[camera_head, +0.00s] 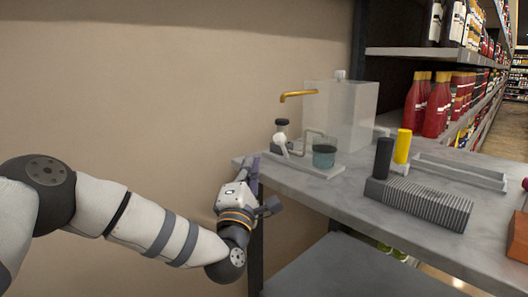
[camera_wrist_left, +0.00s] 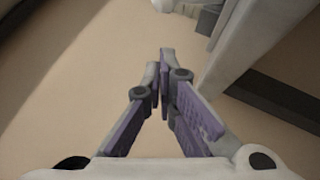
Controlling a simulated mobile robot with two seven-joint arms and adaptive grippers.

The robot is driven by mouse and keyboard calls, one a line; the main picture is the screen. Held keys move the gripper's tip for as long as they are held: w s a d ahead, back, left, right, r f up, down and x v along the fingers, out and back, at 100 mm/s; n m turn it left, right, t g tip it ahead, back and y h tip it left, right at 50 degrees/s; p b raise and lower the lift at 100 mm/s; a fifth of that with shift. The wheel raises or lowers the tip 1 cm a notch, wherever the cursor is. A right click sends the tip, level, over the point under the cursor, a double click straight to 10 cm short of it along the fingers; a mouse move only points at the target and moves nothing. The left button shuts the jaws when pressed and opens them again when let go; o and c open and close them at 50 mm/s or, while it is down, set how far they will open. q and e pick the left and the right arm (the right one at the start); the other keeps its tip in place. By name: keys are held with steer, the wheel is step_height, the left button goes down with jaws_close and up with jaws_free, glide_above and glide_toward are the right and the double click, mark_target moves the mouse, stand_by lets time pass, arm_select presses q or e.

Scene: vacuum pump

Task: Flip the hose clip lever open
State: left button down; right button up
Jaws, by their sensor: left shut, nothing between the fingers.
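A small pump assembly (camera_head: 281,143) with dark and white parts stands on a pale base plate (camera_head: 312,177) at the table's left end. A gold bent spout or lever (camera_head: 298,94) shows above. I cannot tell which small part is the hose clip lever. My left gripper (camera_head: 251,164) has purple finger pads and is beside the table's left edge, apart from the assembly. In the left wrist view its fingers (camera_wrist_left: 160,72) are shut and empty. My right gripper is out of view.
The grey table (camera_head: 400,235) bears a translucent tank (camera_head: 342,112), a dark ribbed block (camera_head: 420,203), black (camera_head: 383,158) and yellow (camera_head: 402,146) cylinders, and an orange block (camera_head: 518,237). Bottle shelves (camera_head: 420,52) stand behind. The table's edge (camera_wrist_left: 222,55) is right of my left fingers.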

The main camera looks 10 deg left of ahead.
mark_target(283, 147)
arm_select(q)
steer(key=w, duration=0.1)
steer(key=w+d+r, duration=0.2)
steer(key=w, duration=0.1)
steer(key=shift+d+r, duration=0.1)
steer(key=shift+d, duration=0.1)
steer(key=shift+r, duration=0.1)
